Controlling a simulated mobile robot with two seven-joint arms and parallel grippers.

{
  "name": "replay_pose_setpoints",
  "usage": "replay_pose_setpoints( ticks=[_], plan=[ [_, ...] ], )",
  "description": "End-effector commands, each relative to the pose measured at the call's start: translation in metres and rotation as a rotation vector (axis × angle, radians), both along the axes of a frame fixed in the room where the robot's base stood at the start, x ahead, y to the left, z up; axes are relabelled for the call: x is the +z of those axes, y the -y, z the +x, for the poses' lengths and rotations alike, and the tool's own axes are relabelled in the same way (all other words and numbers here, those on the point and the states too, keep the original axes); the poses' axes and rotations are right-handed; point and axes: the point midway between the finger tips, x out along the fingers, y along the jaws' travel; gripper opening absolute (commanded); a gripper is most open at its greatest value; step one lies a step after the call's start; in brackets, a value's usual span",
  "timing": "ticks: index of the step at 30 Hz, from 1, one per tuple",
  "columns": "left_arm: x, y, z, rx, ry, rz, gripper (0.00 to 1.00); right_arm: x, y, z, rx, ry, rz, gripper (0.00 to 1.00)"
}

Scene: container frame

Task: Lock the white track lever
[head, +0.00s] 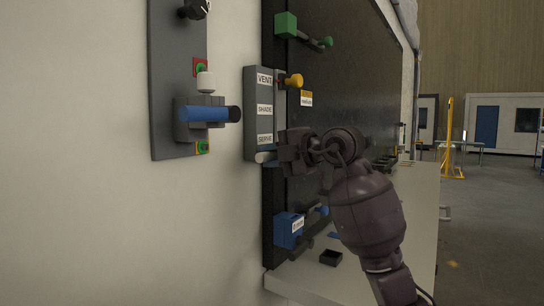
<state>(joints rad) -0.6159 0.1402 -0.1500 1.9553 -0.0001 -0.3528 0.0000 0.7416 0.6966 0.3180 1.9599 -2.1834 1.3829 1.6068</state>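A box with three labels (258,110), VENT, SHADE and one that looks like SERVE, is mounted on the dark panel's left edge. A pale, whitish lever end (265,156) sticks out at its bottom, by the lowest label. A yellow knob (293,81) sits near its top. My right gripper (284,153) is beside the pale lever end, at the box's lower right. Its fingers are dark and overlap, so its opening and any contact are unclear. Another white knob (205,82) stands on the grey wall plate, above a blue handle. My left gripper is not in view.
The grey plate (170,70) carries the blue handle (205,114) with red and green marks. A green lever block (286,25) is above and a blue block (289,229) below. A small black tray (331,258) lies on the pale ledge (300,283). Open floor lies right.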

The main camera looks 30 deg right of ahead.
Motion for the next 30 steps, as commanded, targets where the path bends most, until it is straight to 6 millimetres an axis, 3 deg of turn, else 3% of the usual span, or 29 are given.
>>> replay_pose_setpoints(
  ticks=[1, 5, 16, 30],
  plan=[
    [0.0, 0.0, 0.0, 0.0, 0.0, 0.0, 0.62, 0.002, 0.0, 0.0, -0.001, 0.003, 0.005, 0.31],
    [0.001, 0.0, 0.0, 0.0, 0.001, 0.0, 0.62, 0.001, 0.0, 0.0, 0.0, 0.002, 0.002, 0.48],
    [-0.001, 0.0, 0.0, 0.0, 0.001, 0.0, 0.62, 0.001, 0.003, -0.006, 0.0, 0.003, -0.002, 0.48],
    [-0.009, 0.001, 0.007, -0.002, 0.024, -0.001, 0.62, 0.015, 0.032, -0.075, -0.002, 0.004, -0.003, 0.48]
  ],
)
